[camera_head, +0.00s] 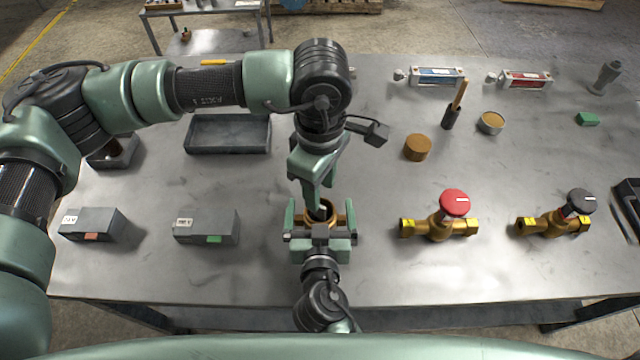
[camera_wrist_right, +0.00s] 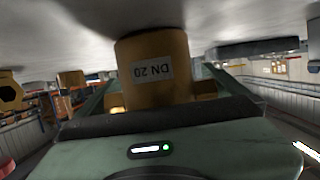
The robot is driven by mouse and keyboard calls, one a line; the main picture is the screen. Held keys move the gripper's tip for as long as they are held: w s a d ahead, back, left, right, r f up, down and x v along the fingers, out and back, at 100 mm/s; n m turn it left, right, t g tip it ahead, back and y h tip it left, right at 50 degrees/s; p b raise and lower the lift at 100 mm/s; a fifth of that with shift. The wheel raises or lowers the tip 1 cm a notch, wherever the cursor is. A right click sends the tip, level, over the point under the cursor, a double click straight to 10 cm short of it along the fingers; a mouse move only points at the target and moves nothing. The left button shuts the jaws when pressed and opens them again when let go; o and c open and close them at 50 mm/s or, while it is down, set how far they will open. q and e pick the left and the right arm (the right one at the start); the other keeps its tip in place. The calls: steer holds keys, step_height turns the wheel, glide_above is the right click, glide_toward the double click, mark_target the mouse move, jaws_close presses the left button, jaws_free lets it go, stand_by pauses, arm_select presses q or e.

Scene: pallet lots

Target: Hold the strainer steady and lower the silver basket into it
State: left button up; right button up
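The brass strainer (camera_head: 333,217) stands at the front middle of the table, its round mouth facing up. My right gripper (camera_head: 320,232) comes from the near edge with one finger on each side of it, shut on it. In the right wrist view the strainer's brass body (camera_wrist_right: 155,60), labelled DN 20, stands between the fingers. My left gripper (camera_head: 318,200) points down just above the strainer's mouth. A small pale bit (camera_head: 323,211) shows at its fingertips, perhaps the silver basket. The fingers hide most of it, so I cannot tell the grip or how deep it sits.
A red-handled valve (camera_head: 455,203) and a black-handled valve (camera_head: 580,203) lie to the right. Two grey blocks (camera_head: 92,224) (camera_head: 207,227) lie to the left. A brown cylinder (camera_head: 417,148) and small tin (camera_head: 491,123) stand at right.

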steer(key=v, duration=1.2)
arm_select(q)
steer(key=shift+s, duration=0.1)
arm_select(e)
steer(key=shift+s, duration=0.1)
